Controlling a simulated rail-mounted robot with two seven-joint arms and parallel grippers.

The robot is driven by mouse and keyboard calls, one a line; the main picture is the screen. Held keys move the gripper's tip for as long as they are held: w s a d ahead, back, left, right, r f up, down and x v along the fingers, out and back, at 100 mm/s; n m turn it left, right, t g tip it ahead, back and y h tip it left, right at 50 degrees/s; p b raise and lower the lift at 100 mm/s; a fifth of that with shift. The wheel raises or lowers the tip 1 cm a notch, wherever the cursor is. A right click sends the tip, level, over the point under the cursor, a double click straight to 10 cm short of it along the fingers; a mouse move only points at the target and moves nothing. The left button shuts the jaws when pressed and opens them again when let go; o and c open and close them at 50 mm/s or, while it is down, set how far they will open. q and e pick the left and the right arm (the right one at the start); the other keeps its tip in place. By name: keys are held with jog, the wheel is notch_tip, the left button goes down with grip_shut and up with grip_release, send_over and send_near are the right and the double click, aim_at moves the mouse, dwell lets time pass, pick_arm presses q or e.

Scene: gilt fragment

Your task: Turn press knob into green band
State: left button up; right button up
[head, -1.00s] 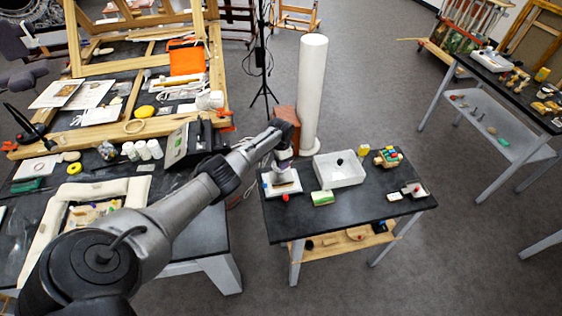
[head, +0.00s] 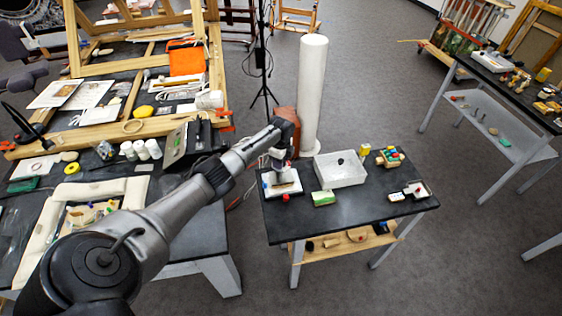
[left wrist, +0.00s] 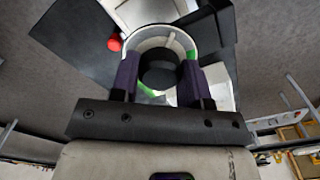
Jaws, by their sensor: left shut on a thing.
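The press (head: 284,189) is a small white-based device at the left end of the small black table. My left gripper (head: 280,166) reaches down over it. In the left wrist view its dark purple fingers (left wrist: 159,70) are shut on the round black knob (left wrist: 160,77), one on each side. The fingers hide part of the ring, and I cannot make out a pointer on the knob. My right gripper is not in view.
A red knob-like piece (left wrist: 114,42) sits beside the press. A green and white block (head: 323,198) and a white tray (head: 341,172) stand to its right. A tall white column (head: 312,95) rises behind the table. The table's front middle is clear.

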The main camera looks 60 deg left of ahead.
pick_arm(q)
jog(key=m+b, duration=0.1)
jog(key=m, duration=0.2)
jog(key=shift+m, duration=0.4)
jog(key=m+b, duration=0.1)
jog(key=m, duration=0.2)
jog(key=shift+r+m, duration=0.1)
jog(key=shift+m, duration=0.2)
jog(key=m+b, duration=0.1)
jog(key=m, duration=0.3)
jog(key=shift+m+b, duration=0.3)
jog(key=shift+m, duration=0.9)
jog(key=shift+r+m+b, duration=0.1)
jog(key=shift+m+b, duration=0.2)
jog(key=o, duration=0.9)
jog(key=shift+o, duration=0.2)
